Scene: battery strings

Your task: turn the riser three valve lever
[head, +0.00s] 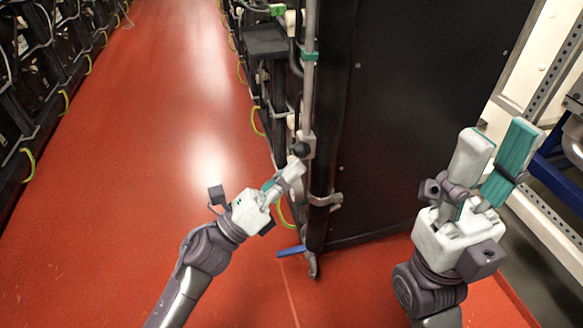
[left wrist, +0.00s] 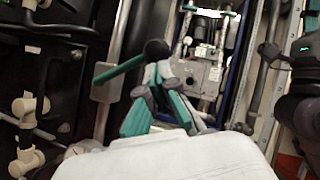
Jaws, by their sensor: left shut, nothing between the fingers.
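A grey vertical riser pipe (head: 308,90) runs up the end of a dark cabinet. A black ball knob (head: 301,149) stands out beside a grey fitting on it. In the left wrist view the black knob (left wrist: 157,50) sits at the end of a teal bar (left wrist: 118,70), which looks like a lever. My left gripper (head: 295,170) is shut and empty, its tips just below the knob in the head view. Whether the tips touch it I cannot tell. My right gripper (head: 500,140) is open and empty, pointing up at the right.
A blue lever (head: 291,251) sticks out low on the pipe near the floor. The dark cabinet panel (head: 405,110) stands between my grippers. Battery racks (head: 40,70) line the left side. The red aisle floor (head: 170,120) is clear.

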